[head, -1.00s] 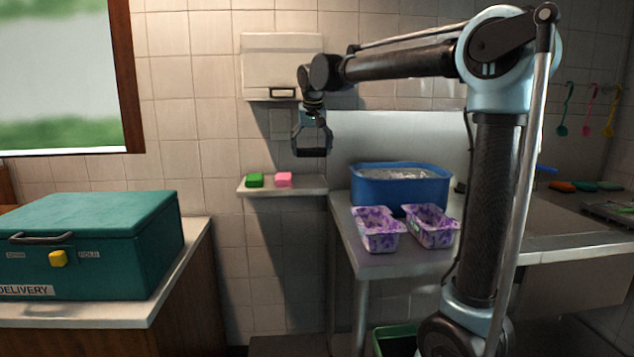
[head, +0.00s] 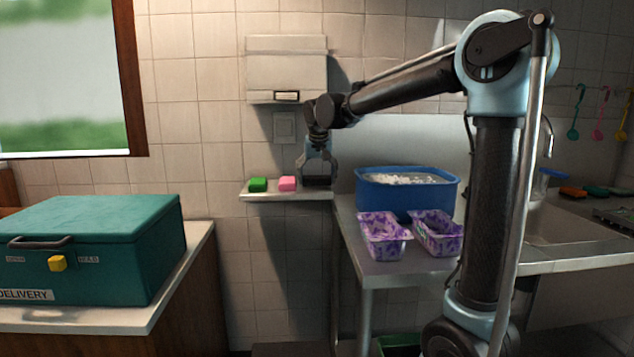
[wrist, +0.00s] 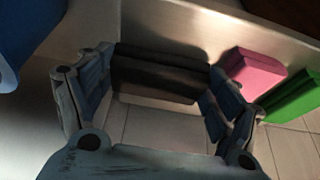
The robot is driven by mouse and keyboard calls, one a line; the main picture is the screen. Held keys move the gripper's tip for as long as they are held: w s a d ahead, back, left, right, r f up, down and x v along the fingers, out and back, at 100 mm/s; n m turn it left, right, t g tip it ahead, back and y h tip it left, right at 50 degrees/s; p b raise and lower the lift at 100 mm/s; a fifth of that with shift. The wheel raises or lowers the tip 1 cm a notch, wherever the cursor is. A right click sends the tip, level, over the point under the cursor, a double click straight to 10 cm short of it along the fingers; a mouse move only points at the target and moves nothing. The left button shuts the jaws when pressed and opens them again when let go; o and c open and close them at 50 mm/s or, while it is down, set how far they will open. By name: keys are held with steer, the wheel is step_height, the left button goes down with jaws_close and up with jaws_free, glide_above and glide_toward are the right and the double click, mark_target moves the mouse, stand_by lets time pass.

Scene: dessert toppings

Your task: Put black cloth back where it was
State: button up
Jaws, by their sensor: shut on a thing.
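My gripper (head: 317,174) is shut on the black cloth (head: 317,182), a small dark folded block, at the right end of the small wall shelf (head: 262,196). In the wrist view the black cloth (wrist: 160,76) lies between the two fingers. The cloth is level with the shelf top; I cannot tell whether it touches the shelf. A pink cloth (head: 287,183) lies just left of it, and a green cloth (head: 258,184) is further left. The pink cloth (wrist: 250,75) and green cloth (wrist: 293,97) also show in the wrist view.
A blue tub (head: 405,199) with white contents stands on the metal counter (head: 390,270), close to the right of the shelf. Two purple-patterned containers (head: 384,240) stand before it. A wall dispenser (head: 287,65) hangs above the shelf. A teal delivery box (head: 95,245) is at the left.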

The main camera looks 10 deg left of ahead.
steer(key=shift+f, duration=0.45)
steer(key=o, duration=0.7)
steer(key=shift+o, duration=0.2)
steer(key=v, duration=1.2)
steer(key=shift+s, duration=0.15)
